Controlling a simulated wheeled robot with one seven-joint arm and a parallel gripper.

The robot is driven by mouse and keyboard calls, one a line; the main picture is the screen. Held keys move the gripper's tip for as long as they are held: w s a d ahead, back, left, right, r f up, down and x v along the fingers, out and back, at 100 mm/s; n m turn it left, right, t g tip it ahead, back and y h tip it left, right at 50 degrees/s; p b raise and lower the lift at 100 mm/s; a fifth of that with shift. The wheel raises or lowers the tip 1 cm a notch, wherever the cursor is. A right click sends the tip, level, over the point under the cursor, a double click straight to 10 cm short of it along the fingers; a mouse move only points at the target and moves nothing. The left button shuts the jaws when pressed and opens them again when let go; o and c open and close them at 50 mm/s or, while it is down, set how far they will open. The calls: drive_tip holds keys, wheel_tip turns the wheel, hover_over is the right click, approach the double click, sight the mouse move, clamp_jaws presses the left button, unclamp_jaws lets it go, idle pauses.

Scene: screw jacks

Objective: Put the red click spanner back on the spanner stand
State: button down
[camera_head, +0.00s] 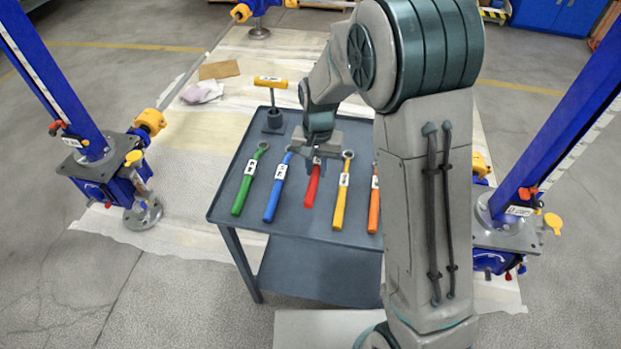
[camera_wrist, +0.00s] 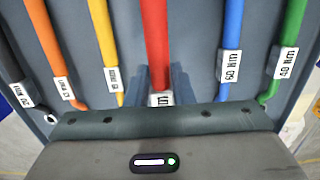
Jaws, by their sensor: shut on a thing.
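The red click spanner (camera_head: 312,188) is in line with the row of spanners over the grey trolley top (camera_head: 287,227), between the blue and yellow ones. My gripper (camera_head: 317,158) points down and is shut on it near its white label. In the wrist view the fingers (camera_wrist: 160,78) stand on either side of the red spanner (camera_wrist: 154,30), which looks wider than its neighbours. Its head is hidden by my gripper. I cannot tell whether it touches the surface. No separate stand is distinguishable from the trolley.
Green (camera_head: 248,182) and blue (camera_head: 277,190) spanners lie left of the red one, yellow (camera_head: 342,190) and orange (camera_head: 374,203) right. A yellow-handled T-shaped tool (camera_head: 271,82) stands at the trolley's back left. Blue screw jacks (camera_head: 110,180) stand on both sides.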

drive_tip(key=shift+s+a+f, duration=0.2)
drive_tip(key=shift+a+f, duration=0.2)
drive_tip(key=shift+a, duration=0.35)
drive_tip(key=shift+f, duration=2.1)
drive_tip(key=c, duration=1.3)
unclamp_jaws()
drive_tip(key=shift+o, duration=0.2)
